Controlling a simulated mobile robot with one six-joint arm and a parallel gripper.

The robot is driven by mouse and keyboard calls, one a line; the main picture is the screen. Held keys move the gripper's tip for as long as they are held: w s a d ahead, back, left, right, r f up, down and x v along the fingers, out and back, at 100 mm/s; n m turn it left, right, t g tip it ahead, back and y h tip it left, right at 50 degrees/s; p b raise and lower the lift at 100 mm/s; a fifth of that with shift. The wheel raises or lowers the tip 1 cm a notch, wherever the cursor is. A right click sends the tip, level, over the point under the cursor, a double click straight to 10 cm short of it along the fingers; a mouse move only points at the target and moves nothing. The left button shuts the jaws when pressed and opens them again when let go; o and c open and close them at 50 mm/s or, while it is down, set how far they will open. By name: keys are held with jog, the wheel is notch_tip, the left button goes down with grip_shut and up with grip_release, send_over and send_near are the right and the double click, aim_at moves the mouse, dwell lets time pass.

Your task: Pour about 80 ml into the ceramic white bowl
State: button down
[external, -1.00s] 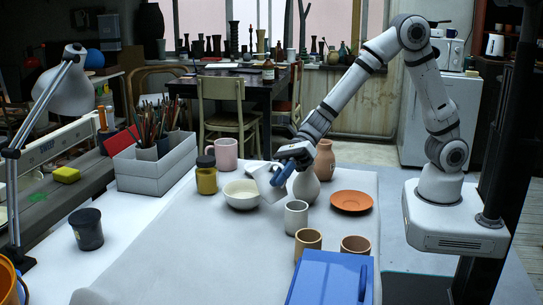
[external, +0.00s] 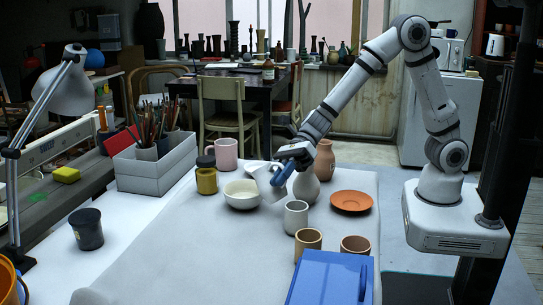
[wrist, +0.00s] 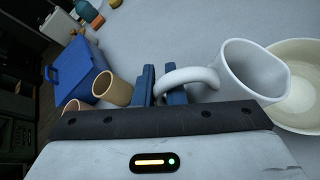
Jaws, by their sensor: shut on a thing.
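The white ceramic bowl (external: 242,194) stands on the table, left of my gripper. Part of it also shows at the right edge of the wrist view (wrist: 303,82). My gripper (external: 283,173) is shut on the handle of a white mug (external: 267,184). In the wrist view, the blue fingers of my gripper (wrist: 162,86) close around the handle of the mug (wrist: 252,72). The mug is tilted toward the bowl, with its lip close to the bowl's rim. I see no clear stream, and I cannot tell how much liquid is in either vessel.
A grey-white cup (external: 296,218), two tan cups (external: 308,240) (external: 355,245) and a blue box (external: 328,278) stand in front. An orange plate (external: 351,201) and a pale vase (external: 307,190) are to the right. A yellow jar (external: 206,181) and pink mug (external: 226,153) stand behind the bowl.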

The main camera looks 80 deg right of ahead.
jog(key=s+b, duration=0.1)
jog(key=b, duration=0.1)
jog(key=s+a+r+n+t+b, duration=0.1)
jog(key=b, duration=0.2)
jog(key=s+n+t+b, duration=0.1)
jog(key=b, duration=0.1)
jog(key=shift+a+r+h, duration=0.15)
jog(key=shift+a+h, duration=0.1)
jog(key=shift+h, duration=0.05)
jog(key=shift+s+f+n+b, duration=0.2)
jog(key=shift+f+n+b, duration=0.1)
jog(key=shift+b, duration=0.7)
jog(key=b, duration=0.3)
jog(key=shift+s+a+r+n+t, duration=0.15)
jog(key=shift+s+a+n+t, duration=0.1)
jog(key=shift+s+n+t, duration=0.15)
jog(key=b, duration=0.2)
jog(key=f+n+b, duration=0.1)
jog(key=b, duration=0.1)
jog(key=shift+s+a+t+h, duration=0.15)
jog(key=shift+s+t+h, duration=0.15)
jog(key=shift+s+t, duration=0.1)
jog(key=shift+b, duration=0.75)
jog(key=shift+s, duration=0.1)
jog(key=shift+a, duration=0.1)
